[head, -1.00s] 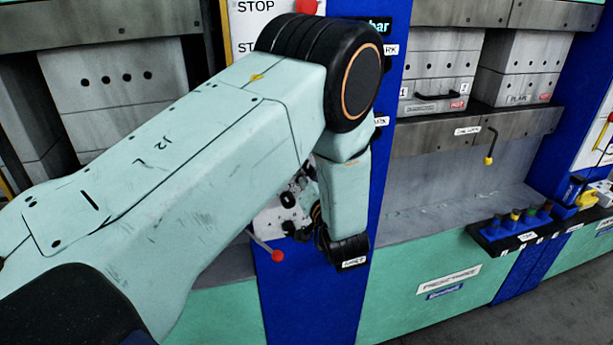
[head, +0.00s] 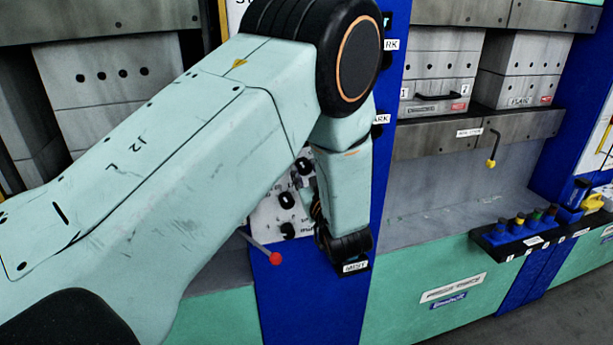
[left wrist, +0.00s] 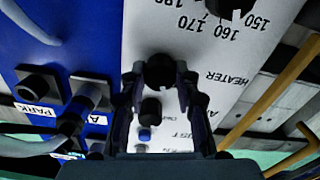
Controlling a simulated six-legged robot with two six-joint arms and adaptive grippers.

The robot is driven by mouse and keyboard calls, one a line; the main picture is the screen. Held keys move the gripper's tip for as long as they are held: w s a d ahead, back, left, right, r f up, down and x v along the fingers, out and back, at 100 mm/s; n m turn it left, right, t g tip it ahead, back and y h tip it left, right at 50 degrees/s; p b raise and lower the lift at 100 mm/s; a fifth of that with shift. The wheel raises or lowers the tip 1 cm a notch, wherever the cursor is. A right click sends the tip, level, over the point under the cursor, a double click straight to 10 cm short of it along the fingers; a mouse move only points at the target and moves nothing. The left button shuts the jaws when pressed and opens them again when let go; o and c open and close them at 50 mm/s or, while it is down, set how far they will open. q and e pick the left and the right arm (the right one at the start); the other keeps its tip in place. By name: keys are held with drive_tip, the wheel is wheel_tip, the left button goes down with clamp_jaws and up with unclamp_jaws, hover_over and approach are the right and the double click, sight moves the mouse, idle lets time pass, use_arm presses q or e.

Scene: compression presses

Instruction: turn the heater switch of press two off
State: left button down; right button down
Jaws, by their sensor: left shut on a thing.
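The heater switch is a round black knob (left wrist: 159,70) on the white panel in the left wrist view, beside the printed word HEATER. My left gripper (left wrist: 160,78) has one finger on each side of this knob and is shut on it. The fingers hide part of the knob, so its pointer position cannot be read. In the head view my left arm covers much of the white control panel (head: 268,215), and the gripper is mostly hidden behind its wrist. My right gripper is not in view.
A temperature dial (left wrist: 228,8) with printed numbers is above the switch in the wrist view. Smaller black and blue buttons (left wrist: 144,135) lie below. A red-ended lever (head: 275,258) sticks out below the panel.

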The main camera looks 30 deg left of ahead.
use_arm(q)
drive_tip(key=shift+n, duration=0.4)
drive_tip(key=c, duration=1)
unclamp_jaws()
drive_tip(key=shift+s+d+r, duration=0.1)
wheel_tip(320, 180, up, 10)
drive_tip(key=shift+f, duration=0.1)
